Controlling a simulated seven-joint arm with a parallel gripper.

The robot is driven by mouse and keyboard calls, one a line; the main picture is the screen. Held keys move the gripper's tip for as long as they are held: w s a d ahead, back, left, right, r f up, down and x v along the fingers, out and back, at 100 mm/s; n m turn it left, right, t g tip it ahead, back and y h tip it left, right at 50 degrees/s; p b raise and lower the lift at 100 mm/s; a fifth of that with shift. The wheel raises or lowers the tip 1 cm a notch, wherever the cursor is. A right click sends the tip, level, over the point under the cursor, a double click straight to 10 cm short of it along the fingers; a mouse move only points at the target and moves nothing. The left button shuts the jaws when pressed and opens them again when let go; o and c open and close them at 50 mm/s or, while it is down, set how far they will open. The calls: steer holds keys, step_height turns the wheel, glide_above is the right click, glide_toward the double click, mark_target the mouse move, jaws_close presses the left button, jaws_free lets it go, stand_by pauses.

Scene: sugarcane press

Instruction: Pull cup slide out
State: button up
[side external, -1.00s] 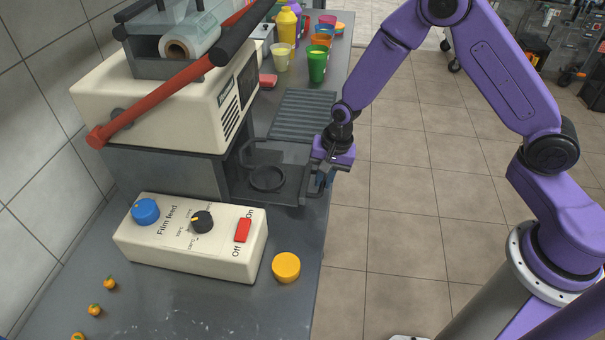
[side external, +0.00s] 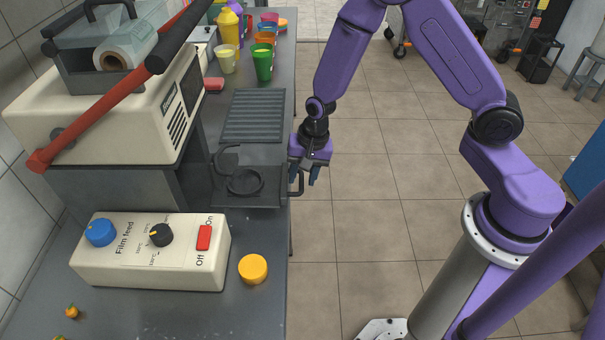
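The cup slide (side external: 262,199) is a dark grey tray with a round ring holder. It extends from under the cream sealing machine toward the counter's right edge, and the ring is empty. Its dark handle (side external: 299,187) sticks out over the edge. My gripper (side external: 305,178) points down at the handle, just past the counter edge. Its fingers look apart, with the handle beside or between them; I cannot tell whether they touch it.
The cream machine (side external: 110,125) has a red lever (side external: 110,115) and a film roll. A control box (side external: 150,250) and an orange lid (side external: 253,269) sit in front. A ribbed drain tray (side external: 253,116) and several cups stand behind.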

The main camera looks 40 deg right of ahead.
steer(key=shift+r, duration=0.1)
step_height(320, 180, up, 17)
steer(key=s+d, duration=0.2)
stand_by(0.9)
steer(key=shift+s+d, duration=0.1)
steer(key=s+d+r+n, duration=0.1)
steer(key=s+n, duration=0.9)
steer(key=s, duration=0.2)
steer(key=s+d+r+n+g+h, duration=0.1)
steer(key=s+n, duration=1)
steer(key=shift+s+r, duration=0.25)
steer(key=shift+s, duration=0.1)
